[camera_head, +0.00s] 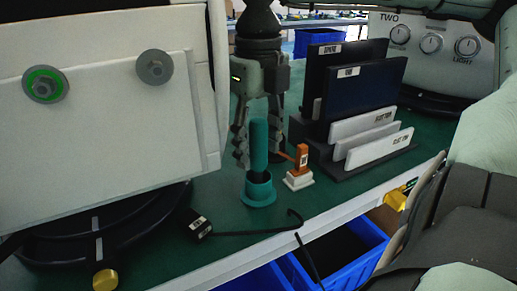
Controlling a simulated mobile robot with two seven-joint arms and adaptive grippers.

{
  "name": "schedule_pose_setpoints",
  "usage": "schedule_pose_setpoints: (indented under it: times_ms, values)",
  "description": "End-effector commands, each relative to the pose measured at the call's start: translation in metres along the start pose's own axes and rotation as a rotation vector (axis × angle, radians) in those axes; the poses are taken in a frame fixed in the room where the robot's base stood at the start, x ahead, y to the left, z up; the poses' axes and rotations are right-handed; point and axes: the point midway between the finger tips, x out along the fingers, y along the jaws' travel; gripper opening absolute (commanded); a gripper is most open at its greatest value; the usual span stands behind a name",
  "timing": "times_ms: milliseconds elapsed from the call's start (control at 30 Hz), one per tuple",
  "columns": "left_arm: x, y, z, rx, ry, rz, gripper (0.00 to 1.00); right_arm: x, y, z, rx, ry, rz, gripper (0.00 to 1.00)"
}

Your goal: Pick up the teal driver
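The teal driver (259,143) stands upright in a round teal holder (260,194) on the green table top, near its front edge. The driver's dark lower part enters the holder. My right gripper (261,151) points straight down, with one finger to the left of the driver and one to the right. The fingers are spread and appear apart from the driver, which partly covers the view between them. The exact depth between the fingers and the driver is hard to tell. My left gripper is not in view.
A white panel machine (110,115) stands close on the left. A small orange-and-white item (299,170) and a rack of dark and white plates (357,85) are right of the driver. A black cable (255,232) lies in front. Blue bins (340,255) sit below the table edge.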

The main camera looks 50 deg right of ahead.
Motion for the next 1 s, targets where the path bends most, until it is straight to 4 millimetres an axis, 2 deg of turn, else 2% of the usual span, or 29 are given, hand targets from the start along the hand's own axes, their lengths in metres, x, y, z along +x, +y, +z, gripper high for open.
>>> schedule_pose_setpoints:
  times_ms: [67,400,767,867,1000]
  values:
    - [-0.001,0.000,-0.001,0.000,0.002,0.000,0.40,0.000,0.000,0.000,0.000,0.000,0.000,0.42]
    - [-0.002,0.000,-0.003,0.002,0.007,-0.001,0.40,-0.001,0.000,0.000,0.000,0.000,0.000,0.00]
    - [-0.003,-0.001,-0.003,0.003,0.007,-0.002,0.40,-0.005,0.000,0.001,0.001,-0.002,-0.001,0.00]
    - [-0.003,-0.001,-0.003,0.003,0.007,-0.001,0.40,-0.013,0.000,0.001,0.001,-0.002,-0.002,0.00]
    - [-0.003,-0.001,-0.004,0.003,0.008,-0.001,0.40,-0.034,0.000,0.001,0.000,-0.006,-0.003,0.00]
